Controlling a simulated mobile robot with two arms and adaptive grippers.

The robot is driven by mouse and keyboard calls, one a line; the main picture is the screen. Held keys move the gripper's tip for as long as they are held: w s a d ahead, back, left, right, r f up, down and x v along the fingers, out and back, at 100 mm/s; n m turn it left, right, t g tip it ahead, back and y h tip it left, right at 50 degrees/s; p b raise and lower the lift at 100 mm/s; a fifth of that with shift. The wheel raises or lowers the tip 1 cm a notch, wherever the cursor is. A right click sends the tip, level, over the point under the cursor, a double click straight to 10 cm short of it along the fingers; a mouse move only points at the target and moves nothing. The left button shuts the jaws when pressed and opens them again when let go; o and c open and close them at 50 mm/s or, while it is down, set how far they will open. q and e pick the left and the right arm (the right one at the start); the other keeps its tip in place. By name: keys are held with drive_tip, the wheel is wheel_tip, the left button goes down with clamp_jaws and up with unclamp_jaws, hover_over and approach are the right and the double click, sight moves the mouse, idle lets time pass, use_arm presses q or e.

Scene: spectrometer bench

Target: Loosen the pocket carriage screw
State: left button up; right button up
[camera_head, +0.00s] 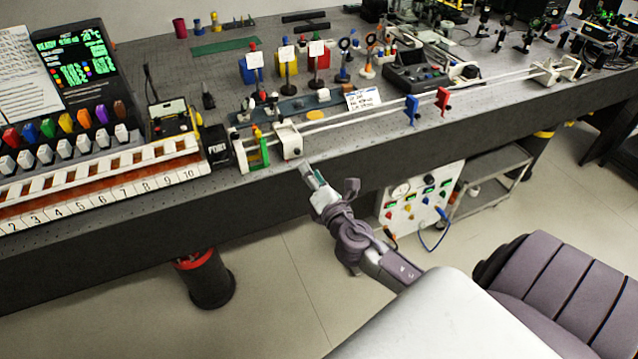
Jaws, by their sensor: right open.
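Two pale rails (410,106) run along the bench's front edge. A white block-shaped carriage (288,141) sits at their left end, and I cannot tell for certain that it is the pocket carriage. Its screw is too small to make out. A green and yellow piece (257,150) stands just left of it. My right gripper (312,174) is open and empty, just in front of the bench edge, below and slightly right of the white carriage and apart from it. My left gripper is not in view.
A blue slider (411,110) and a red slider (443,101) sit farther right along the rails. A numbered white rack (100,185) and a small black box (217,147) stand to the left. A white panel with gauges (420,197) stands below the bench, right of my arm.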

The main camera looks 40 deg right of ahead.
drive_tip(key=v, duration=0.5)
idle(0.4)
drive_tip(key=s+f+m+g, duration=0.3)
drive_tip(key=f, duration=0.7)
drive_tip(key=s+a+f+m+g+y, duration=0.1)
drive_tip(key=s+f+m+g, duration=0.2)
drive_tip(key=f, duration=0.8)
drive_tip(key=s+f+m+g, duration=0.2)
drive_tip(key=s+f+m, duration=0.15)
drive_tip(key=f, duration=0.65)
drive_tip(key=s+a+f+m+g+y, duration=0.1)
drive_tip(key=s+a+f+m+g, duration=0.2)
drive_tip(key=s+f, duration=0.4)
drive_tip(key=s+a+f+m+g+y, duration=0.1)
drive_tip(key=s+a+f+m+g, duration=0.1)
drive_tip(key=s+f, duration=0.5)
drive_tip(key=s+a+f+m+g+y, duration=0.1)
drive_tip(key=s+a+f+m+g, duration=0.2)
drive_tip(key=s, duration=1.4)
wheel_tip(320, 180, down, 4)
drive_tip(key=shift+a+r+m+g, duration=0.1)
drive_tip(key=shift+a+m+g, duration=0.2)
drive_tip(key=shift+a+m, duration=0.85)
